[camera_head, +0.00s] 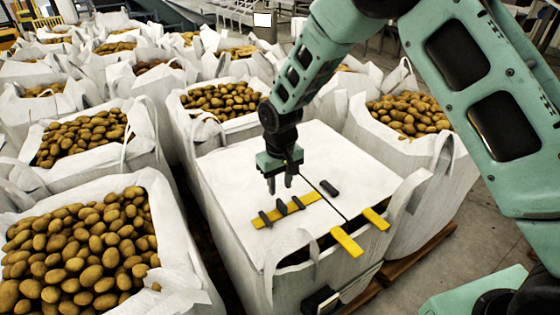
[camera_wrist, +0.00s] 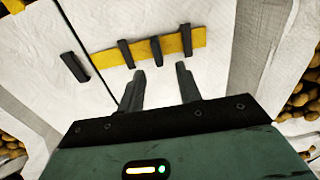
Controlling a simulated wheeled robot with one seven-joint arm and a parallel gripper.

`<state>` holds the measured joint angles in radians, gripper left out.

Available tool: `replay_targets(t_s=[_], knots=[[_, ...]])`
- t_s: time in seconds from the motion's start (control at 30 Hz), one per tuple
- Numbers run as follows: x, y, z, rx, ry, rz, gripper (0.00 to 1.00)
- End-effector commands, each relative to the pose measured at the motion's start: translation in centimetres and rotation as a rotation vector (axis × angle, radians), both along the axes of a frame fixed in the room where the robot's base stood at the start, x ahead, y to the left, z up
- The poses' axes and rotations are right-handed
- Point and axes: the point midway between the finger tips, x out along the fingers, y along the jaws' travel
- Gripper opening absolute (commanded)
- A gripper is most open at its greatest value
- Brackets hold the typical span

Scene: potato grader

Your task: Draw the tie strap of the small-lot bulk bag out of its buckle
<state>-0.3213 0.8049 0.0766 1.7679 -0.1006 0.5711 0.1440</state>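The small-lot bulk bag (camera_head: 235,165) has a flat white top. A yellow strap (camera_head: 272,215) lies on it with several short dark bars across it; I take the strap for the tie strap and the bars for buckle parts, but cannot tell which bar is which. The strap (camera_wrist: 105,58) and its middle bar (camera_wrist: 156,52) also show in the wrist view. My gripper (camera_head: 281,187) hangs above the bag, fingers pointing down, just beyond the strap. In the wrist view my gripper (camera_wrist: 161,72) is open, with nothing between the fingertips, which are apart from the bars.
A loose-looking dark bar (camera_head: 329,187) lies right of a thin dark line across the top. Two yellow tabs, one nearer (camera_head: 346,242) and one farther (camera_head: 376,218), lie at the front edge. Open potato bags (camera_head: 80,250) crowd the left and back. Floor shows at right.

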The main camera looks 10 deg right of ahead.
Motion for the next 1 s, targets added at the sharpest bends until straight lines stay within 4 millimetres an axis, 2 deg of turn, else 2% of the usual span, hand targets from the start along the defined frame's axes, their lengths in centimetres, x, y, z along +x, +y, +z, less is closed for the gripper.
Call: replay_targets(t_s=[0.2, 0.4, 0.6, 0.93, 1.0], knots=[[0.1, 0.0, 5.0, 0.002, -0.003, -0.001, 0.35], [0.0, 0.0, 8.0, 0.001, -0.001, -0.001, 0.35], [-0.1, 0.0, 9.1, 0.001, 0.001, 0.0, 0.35], [-0.1, 0.1, 9.2, 0.001, 0.001, 0.001, 0.35], [-1.1, 0.5, 9.8, 0.009, 0.002, 0.013, 0.35]])
